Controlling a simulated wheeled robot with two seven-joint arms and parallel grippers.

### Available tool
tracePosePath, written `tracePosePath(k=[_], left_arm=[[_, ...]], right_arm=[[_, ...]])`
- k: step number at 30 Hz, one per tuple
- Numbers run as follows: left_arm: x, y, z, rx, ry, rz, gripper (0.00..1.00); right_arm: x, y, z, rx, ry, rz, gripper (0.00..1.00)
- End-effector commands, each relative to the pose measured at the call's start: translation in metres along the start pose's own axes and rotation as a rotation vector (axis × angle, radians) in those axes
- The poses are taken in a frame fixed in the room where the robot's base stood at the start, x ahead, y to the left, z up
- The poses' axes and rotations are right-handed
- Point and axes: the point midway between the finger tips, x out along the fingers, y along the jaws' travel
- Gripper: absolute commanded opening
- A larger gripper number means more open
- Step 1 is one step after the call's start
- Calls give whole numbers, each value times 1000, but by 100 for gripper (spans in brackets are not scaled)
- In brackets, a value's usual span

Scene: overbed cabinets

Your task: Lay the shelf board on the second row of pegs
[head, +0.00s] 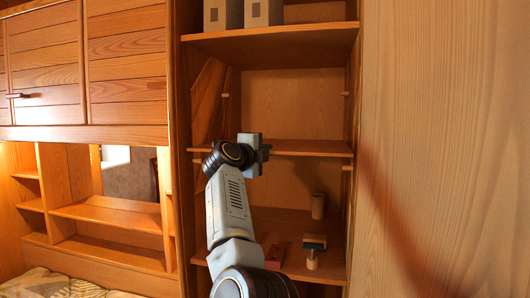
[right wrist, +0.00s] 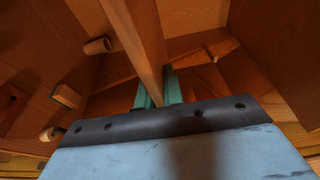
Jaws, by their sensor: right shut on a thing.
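The shelf board (head: 310,148) is a thin wooden board lying roughly level across the tall cabinet bay. In the right wrist view, the board (right wrist: 139,38) is seen edge-on, running away between the green fingers. My right gripper (head: 262,148) is shut on its front edge; its fingers also show in the wrist view (right wrist: 158,92). One pair of pegs, left (head: 225,95) and right (head: 345,93), sits above the board. A lower peg (head: 346,168) shows just below its right end. I cannot tell whether the board touches a peg. My left gripper is out of view.
A fixed shelf (head: 290,40) above carries two boxes (head: 263,13). A slanted panel (head: 208,100) stands at the bay's left side. The lower shelf (head: 297,226) holds a cylinder (head: 318,205), a brush-like item (head: 313,247) and a red object (head: 275,255). A tall wooden panel (head: 450,120) bounds the right.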

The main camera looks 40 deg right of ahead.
Motion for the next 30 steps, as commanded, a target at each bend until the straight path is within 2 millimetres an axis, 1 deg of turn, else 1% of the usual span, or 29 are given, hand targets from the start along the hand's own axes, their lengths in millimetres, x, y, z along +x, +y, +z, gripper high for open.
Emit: tracePosePath(k=[1,19,30], left_arm=[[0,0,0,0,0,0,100],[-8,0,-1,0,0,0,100],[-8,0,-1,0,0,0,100]], right_arm=[[0,-4,0,3,0,-8,0],[0,-4,0,3,0,-7,0],[0,-4,0,3,0,-8,0]])
